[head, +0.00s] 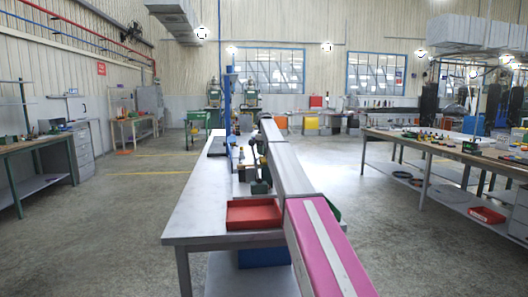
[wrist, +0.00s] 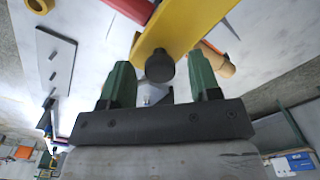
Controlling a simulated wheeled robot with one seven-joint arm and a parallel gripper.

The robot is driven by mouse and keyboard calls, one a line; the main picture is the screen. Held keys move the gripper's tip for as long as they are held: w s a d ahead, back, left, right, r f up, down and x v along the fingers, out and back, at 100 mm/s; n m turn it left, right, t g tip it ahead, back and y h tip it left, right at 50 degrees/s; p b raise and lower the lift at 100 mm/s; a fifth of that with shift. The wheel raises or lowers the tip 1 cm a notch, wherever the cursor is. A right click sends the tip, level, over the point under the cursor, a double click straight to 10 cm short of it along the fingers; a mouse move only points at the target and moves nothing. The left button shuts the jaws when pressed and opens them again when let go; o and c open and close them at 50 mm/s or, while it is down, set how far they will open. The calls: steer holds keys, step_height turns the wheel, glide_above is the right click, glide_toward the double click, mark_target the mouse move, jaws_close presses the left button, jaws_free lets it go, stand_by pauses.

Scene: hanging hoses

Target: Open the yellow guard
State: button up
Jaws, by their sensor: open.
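The yellow guard (wrist: 185,28) shows in the wrist view as a broad yellow bar entering from the top edge. A dark round knob (wrist: 160,67) sits at its lower end. My gripper (wrist: 161,78) has two green fingers, spread apart and empty. The knob appears between the fingertips in the picture, with space on both sides; I cannot tell its depth relative to them. In the head view my arm reaches away over the workbench (head: 202,205), and the guard and fingers cannot be made out there.
A red bar (wrist: 130,8), a tan cylinder (wrist: 219,63) and a grey plate with pegs (wrist: 54,62) lie close around. A red tray (head: 254,213) stands on the bench's near end, with a blue post (head: 228,100) farther back. The bench's left side is mostly clear.

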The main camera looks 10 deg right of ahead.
jaws_close()
steer(key=shift+s+r, duration=0.1)
steer(key=shift+s, duration=0.05)
